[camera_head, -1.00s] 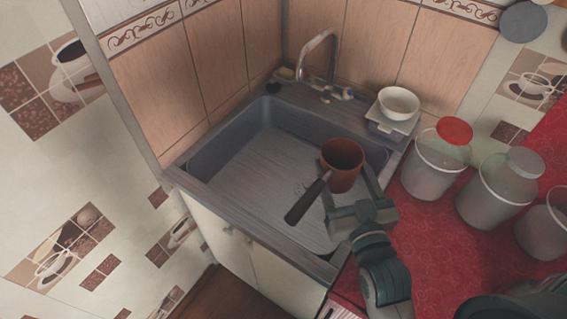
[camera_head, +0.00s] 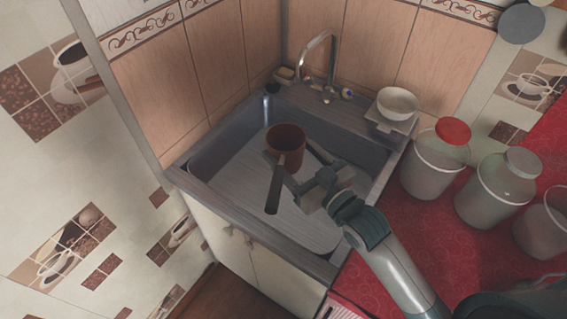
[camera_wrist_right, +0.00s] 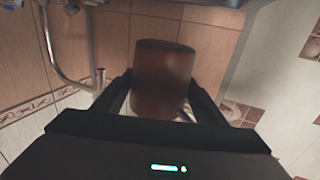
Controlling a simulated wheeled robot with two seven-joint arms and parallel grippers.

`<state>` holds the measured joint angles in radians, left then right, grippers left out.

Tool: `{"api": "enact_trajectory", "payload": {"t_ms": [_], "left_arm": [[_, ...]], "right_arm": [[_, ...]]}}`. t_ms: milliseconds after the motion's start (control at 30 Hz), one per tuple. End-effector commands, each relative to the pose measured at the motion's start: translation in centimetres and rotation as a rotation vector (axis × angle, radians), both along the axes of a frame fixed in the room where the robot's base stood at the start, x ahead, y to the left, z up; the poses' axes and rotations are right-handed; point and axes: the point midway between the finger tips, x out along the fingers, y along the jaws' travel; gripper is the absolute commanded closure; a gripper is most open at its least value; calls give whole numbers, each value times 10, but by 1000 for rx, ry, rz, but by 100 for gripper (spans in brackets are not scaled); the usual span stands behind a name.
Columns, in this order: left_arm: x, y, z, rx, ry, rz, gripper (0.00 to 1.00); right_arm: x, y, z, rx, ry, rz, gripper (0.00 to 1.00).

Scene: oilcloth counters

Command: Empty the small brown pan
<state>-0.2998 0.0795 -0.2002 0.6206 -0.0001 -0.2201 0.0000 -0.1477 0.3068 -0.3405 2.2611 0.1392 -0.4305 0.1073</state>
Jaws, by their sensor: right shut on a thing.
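The small brown pan (camera_head: 285,150) with a dark handle (camera_head: 274,190) is over the grey sink basin (camera_head: 230,187) in the head view. Its mouth faces up toward the camera and its handle points toward the front of the sink. I cannot make out contents inside. My right gripper (camera_head: 290,160) is shut on the pan, with its fingers on either side of the body. In the right wrist view the pan (camera_wrist_right: 163,75) sits between the two dark fingers. My left gripper is not in view.
A tap (camera_head: 330,65) stands at the back of the sink. A white bowl (camera_head: 397,103) rests on the back right corner. Several lidded jars, one a red-lidded jar (camera_head: 432,165), stand on the red counter (camera_head: 405,235) to the right. Tiled walls close off the back and left.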

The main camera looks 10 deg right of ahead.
Motion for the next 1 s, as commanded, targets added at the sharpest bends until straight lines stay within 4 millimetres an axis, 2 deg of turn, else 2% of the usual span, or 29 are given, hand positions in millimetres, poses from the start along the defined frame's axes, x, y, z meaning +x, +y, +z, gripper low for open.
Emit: {"api": "enact_trajectory", "payload": {"t_ms": [233,433,700,1000], "left_arm": [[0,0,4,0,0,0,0],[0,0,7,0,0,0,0],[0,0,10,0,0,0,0],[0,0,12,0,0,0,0]], "right_arm": [[26,2,-13,-5,-6,111,76],[49,-13,-27,-6,-7,171,76],[83,-55,-40,-4,-7,202,76],[112,-107,-43,0,-9,190,76]]}}
